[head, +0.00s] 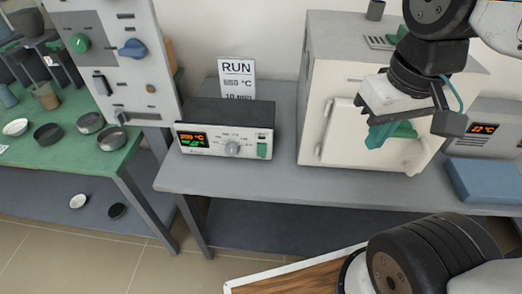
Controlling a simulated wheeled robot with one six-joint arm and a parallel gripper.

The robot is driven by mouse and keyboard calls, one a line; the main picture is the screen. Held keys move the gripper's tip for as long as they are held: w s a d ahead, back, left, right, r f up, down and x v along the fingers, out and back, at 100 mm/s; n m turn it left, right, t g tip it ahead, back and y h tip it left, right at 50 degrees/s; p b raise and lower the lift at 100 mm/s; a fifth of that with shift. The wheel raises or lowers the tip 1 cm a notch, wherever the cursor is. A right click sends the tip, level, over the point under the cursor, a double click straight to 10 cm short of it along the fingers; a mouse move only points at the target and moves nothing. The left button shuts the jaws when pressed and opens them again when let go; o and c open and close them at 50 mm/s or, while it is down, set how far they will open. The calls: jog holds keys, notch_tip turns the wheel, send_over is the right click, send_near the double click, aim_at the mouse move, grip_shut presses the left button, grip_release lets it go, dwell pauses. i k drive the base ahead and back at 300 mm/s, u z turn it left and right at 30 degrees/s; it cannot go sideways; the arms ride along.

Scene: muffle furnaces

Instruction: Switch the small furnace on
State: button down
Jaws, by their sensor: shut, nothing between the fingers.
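A white box furnace (325,95) with a closed front door (345,132) stands on the grey bench. To its left is a low control unit (225,130) with a dark top. Its front has a lit display (194,140) with orange and green digits, a round grey knob (232,149) and a green rocker switch (262,150). I cannot tell the switch's position. My gripper (388,136) is shut and empty, with green fingertips. It is in front of the white furnace, to the right of the control unit, and hides part of the door.
A card (237,76) reading RUN, a °C value and 10 min stands behind the control unit. A panel (105,60) with green and blue knobs stands left, by a green table (95,160) with several dishes. A unit reading 22 °C (484,129) and a blue block (485,180) are right.

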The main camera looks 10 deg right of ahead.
aim_at(262, 148)
jog(key=z, duration=1.3)
jog(key=k, duration=0.8)
jog(key=u, duration=1.25)
